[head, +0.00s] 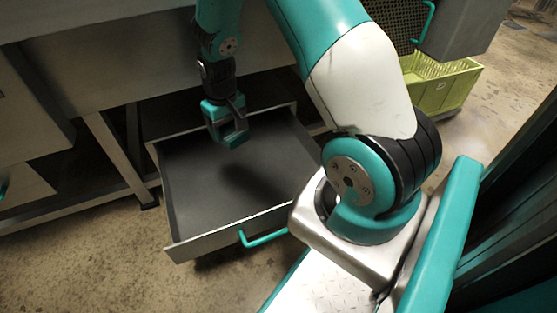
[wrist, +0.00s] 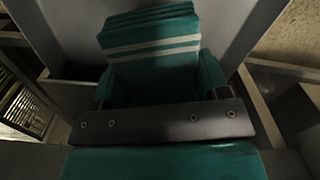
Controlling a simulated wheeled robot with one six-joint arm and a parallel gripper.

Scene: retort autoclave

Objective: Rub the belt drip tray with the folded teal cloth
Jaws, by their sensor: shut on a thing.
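The belt drip tray (head: 178,209) appears to be the shallow, drawer-like tray with a dark floor, light rim and teal front handle. It stands pulled out below the metal bench in the head view. My gripper (head: 230,132) points down over the back part of the tray, and a dark shadow lies on the tray floor. In the wrist view my gripper (wrist: 158,85) is shut on the folded teal cloth (wrist: 150,32), which has pale stripes and sticks out beyond the fingers. I cannot tell whether the cloth touches the tray. In the head view the cloth is hard to tell from the teal fingers.
The metal bench (head: 120,62) overhangs the back of the tray, with slanting legs (head: 118,155) at left. A yellow-green crate (head: 440,85) stands on the floor at upper right. The tray's handle (head: 263,238) juts out in front. Bare concrete floor lies at lower left.

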